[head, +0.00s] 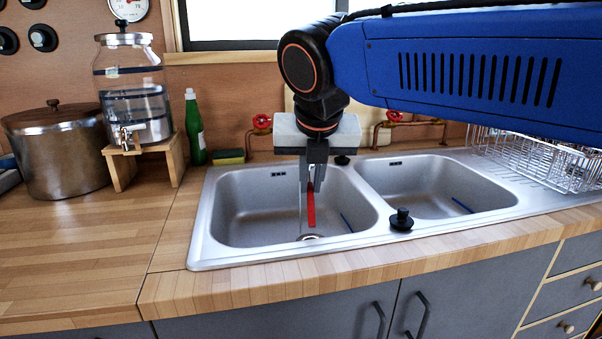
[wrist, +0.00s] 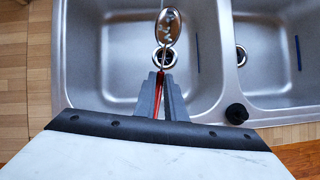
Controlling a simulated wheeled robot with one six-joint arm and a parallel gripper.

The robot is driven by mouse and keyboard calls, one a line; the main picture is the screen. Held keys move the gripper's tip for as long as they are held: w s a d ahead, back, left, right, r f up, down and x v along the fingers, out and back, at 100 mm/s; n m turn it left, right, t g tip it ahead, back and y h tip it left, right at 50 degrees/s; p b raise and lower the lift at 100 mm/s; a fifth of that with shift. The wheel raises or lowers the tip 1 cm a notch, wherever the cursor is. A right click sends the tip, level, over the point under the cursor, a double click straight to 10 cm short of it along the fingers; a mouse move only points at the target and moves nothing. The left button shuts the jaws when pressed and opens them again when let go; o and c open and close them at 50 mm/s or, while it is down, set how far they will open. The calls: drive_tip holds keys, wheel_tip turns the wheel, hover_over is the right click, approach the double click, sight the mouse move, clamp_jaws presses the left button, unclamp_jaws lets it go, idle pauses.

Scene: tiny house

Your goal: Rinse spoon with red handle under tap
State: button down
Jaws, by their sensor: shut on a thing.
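My gripper is shut on the handle. In the wrist view, the red handle (wrist: 159,92) lies between my fingers (wrist: 163,80), and the shiny metal bowl (wrist: 168,27) is beyond the fingertips with pale spots on it. The bowl is hidden in the head view. A faint pale vertical streak beside the handle may be running water. Red tap knobs (head: 262,121) and (head: 394,116) show on copper pipes behind the sink; the spout is hidden behind my gripper.
The right basin (head: 425,187) holds a thin blue item. A black plug (head: 401,220) stands on the sink's front rim. A wire dish rack (head: 540,155) is at right. A green bottle (head: 194,128), sponge (head: 230,156), water dispenser (head: 131,90) and pot (head: 60,150) stand left.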

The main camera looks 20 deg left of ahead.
drive_tip(key=shift+s+d+r, duration=0.35)
drive_tip(key=shift+s+r, duration=0.3)
drive_tip(key=shift+s, duration=0.15)
drive_tip(key=shift+s+d+r, duration=0.3)
drive_tip(key=shift+s+r, duration=0.4)
drive_tip(key=shift+s, duration=0.05)
drive_tip(key=shift+s+d+r, duration=0.35)
drive_tip(key=shift+s+r, duration=0.3)
drive_tip(key=shift+s, duration=0.15)
